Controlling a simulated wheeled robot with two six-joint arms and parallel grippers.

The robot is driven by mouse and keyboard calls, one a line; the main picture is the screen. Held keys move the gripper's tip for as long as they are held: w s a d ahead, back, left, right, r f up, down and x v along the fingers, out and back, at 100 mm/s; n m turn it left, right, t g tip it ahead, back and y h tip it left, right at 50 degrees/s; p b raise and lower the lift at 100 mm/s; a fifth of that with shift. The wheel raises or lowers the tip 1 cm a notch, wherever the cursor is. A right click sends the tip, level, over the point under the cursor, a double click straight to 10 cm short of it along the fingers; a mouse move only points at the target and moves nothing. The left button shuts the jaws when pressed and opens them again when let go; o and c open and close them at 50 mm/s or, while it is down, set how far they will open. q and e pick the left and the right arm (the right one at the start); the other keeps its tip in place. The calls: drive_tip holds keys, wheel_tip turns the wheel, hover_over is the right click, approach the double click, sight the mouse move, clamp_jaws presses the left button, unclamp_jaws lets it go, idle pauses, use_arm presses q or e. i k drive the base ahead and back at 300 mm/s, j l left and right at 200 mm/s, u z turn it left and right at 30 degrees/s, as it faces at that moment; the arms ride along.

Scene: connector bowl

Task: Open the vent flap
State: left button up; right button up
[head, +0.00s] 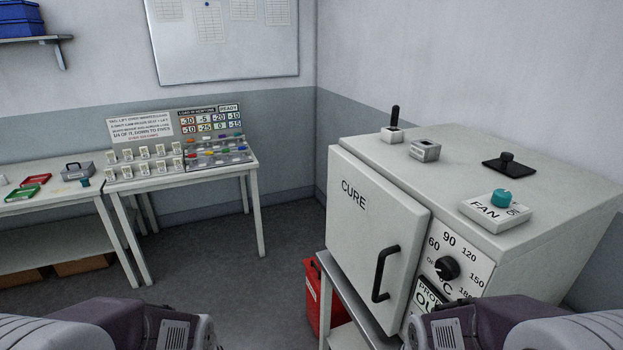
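A large pale grey oven marked CURE (388,200) stands at the right, its front door closed. On its top lies a flat black plate with a round knob (507,163), probably the vent flap; it looks flat against the top. Also on top are a white block with an upright black lever (394,125), a small grey metal box (424,150) and a FAN switch with a teal knob (501,204). Only parts of my two arms show at the bottom edge, away from the plate. Neither gripper's fingers are in view.
The oven door has a black handle (384,272), with a temperature dial (446,268) to its right. A red bin (314,295) stands beside the oven's stand. Left are white tables (255,157) with a sign panel, small parts and trays. The floor between is clear.

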sight(505, 165)
drive_tip(key=l+z, duration=0.1)
drive_tip(key=z, duration=0.3)
drive_tip(key=i+z, duration=0.1)
drive_tip(key=z, duration=0.35)
drive_tip(key=l+z, duration=0.1)
drive_tip(key=z, duration=0.3)
drive_tip(key=i+j, duration=0.05)
